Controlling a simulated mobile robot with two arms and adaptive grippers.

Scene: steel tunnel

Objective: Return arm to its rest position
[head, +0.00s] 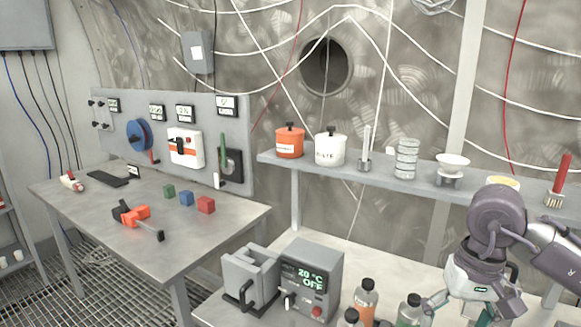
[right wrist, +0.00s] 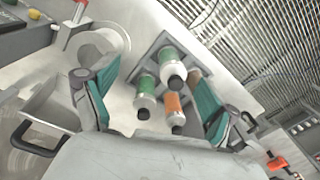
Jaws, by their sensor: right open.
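My right arm comes in from the right in the head view, and its gripper (head: 458,306) points down over the bench, close to the bottles. In the right wrist view the two teal-padded fingers of the right gripper (right wrist: 155,95) stand wide apart with nothing between the pads. Beyond them are an orange bottle (right wrist: 174,104) and two green bottles, one of them nearer (right wrist: 145,88), standing at a grey rack (right wrist: 200,66). In the head view the orange bottle (head: 365,298) and a green bottle (head: 410,310) stand left of the gripper. My left arm is out of view.
A grey device (head: 312,275) reading "20 °C OFF" stands on the bench left of the bottles. A shelf (head: 400,181) above the bench holds orange and white pots, a stack of dishes and a red-handled brush (head: 560,182). A table (head: 110,215) with coloured blocks stands left.

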